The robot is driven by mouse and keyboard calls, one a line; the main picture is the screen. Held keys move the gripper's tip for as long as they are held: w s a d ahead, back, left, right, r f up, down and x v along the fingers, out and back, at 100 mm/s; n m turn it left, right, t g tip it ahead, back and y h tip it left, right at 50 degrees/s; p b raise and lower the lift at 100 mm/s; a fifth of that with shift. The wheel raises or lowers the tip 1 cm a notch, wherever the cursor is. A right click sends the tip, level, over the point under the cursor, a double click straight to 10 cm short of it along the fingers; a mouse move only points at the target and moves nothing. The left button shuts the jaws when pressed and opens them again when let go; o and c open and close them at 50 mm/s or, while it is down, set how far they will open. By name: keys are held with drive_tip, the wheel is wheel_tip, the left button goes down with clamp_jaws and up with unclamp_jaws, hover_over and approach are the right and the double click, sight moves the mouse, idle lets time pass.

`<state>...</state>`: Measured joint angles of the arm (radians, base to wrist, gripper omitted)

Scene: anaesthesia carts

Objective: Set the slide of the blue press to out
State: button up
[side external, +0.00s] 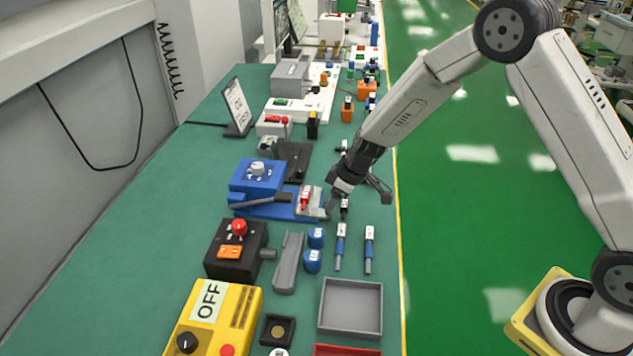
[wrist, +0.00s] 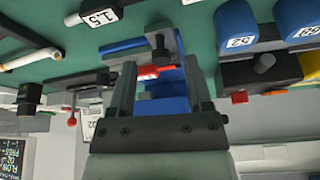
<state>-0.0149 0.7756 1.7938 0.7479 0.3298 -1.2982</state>
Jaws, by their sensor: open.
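The blue press (side external: 252,181) stands on the green bench, left of my gripper in the side view. Its blue base carries a pale slide (side external: 313,204) with a red handle (side external: 305,198) at the end nearest my arm. My gripper (side external: 338,203) is low over the bench, just right of the slide. In the wrist view my gripper (wrist: 160,70) is open, and the red handle (wrist: 150,71) appears between its fingers. Contact cannot be told. The blue press body (wrist: 166,106) is partly hidden behind the fingers.
A black box with a red button (side external: 237,250), a grey channel (side external: 288,264), blue caps (side external: 314,238) and labelled blue tools (side external: 340,245) lie nearer the camera. A grey tray (side external: 350,307) stands near the bench edge. A black stand (side external: 292,160) is behind the press.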

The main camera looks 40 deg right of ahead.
drive_tip(key=v, duration=0.6)
drive_tip(key=shift+r, duration=0.3)
drive_tip(key=shift+s+d, duration=0.1)
drive_tip(key=shift+s, duration=0.05)
drive_tip(key=s+d+r+m+h, duration=0.1)
drive_tip(key=s+m, duration=0.1)
drive_tip(key=s, duration=0.4)
drive_tip(key=s+d+r+m+h, duration=0.1)
drive_tip(key=s+m, duration=0.1)
drive_tip(key=s, duration=0.5)
drive_tip(key=s+d+r+m+g, duration=0.1)
drive_tip(key=s+r+m, duration=0.1)
drive_tip(key=s, duration=0.5)
drive_tip(key=shift+s+m+h, duration=0.2)
drive_tip(key=shift+m+h, duration=0.2)
drive_tip(key=shift+m, duration=0.2)
